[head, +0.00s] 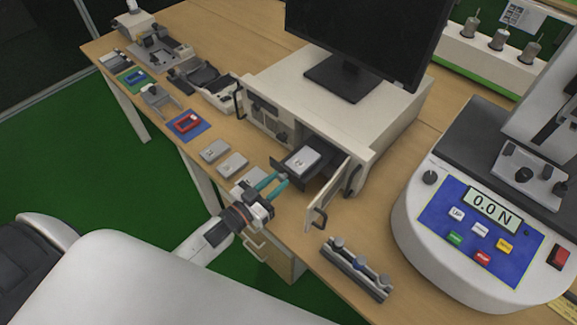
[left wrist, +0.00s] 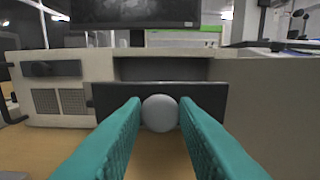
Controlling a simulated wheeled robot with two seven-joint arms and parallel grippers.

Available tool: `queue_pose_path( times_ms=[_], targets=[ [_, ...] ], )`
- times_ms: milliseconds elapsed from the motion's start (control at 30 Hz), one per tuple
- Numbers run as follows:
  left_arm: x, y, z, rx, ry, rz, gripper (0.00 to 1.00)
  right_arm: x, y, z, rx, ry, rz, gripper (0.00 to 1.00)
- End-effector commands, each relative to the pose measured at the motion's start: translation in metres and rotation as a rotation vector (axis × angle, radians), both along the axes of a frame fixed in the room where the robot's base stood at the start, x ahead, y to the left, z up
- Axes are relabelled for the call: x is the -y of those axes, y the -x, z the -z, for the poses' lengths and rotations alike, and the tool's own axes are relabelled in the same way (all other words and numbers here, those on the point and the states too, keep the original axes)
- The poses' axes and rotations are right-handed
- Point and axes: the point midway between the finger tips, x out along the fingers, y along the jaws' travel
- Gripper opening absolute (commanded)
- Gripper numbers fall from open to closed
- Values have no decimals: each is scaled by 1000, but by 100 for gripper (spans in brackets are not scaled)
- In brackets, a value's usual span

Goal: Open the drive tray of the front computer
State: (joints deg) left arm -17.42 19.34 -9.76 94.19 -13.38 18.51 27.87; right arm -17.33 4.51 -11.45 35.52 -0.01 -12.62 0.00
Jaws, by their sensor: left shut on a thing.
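The front computer (head: 392,128) is a beige case on the wooden table, with a monitor on top. Its small front door (head: 322,198) is swung open. The dark drive tray (head: 285,160) sticks out of the opening, with a silver drive (head: 304,160) lying on it. My left gripper (head: 280,180), with teal fingers, is at the tray's front. In the left wrist view, a round grey knob (left wrist: 160,113) on the tray's dark front panel (left wrist: 108,95) sits between the fingertips, and the gripper is shut on it. My right gripper is not in view.
A force tester (head: 440,250) reading 0.0 N stands at the right. A grey rack (head: 355,270) lies near the table's front edge. Silver drives (head: 232,163) and a red part on a blue mat (head: 188,126) lie left of the computer. The monitor (head: 360,40) rises behind.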

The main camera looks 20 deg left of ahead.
Motion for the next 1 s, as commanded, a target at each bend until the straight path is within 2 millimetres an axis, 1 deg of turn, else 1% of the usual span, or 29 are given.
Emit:
queue_pose_path(
  times_ms=[33,100,300,733,767,800,867,1000],
  targets=[
    [-3,8,-2,-3,1,0,0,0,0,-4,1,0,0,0],
    [-6,16,-2,-1,0,0,0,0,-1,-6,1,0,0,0],
    [-11,29,-1,0,0,0,0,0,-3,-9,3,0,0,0],
    [-12,33,1,-1,0,1,0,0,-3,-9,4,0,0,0],
    [-12,33,1,-1,0,1,32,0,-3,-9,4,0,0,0],
    [-12,33,1,-1,0,0,38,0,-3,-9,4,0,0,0],
    [-12,32,1,-1,0,1,47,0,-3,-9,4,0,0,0],
    [-12,32,0,0,0,0,47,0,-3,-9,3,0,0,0]
  ],
)
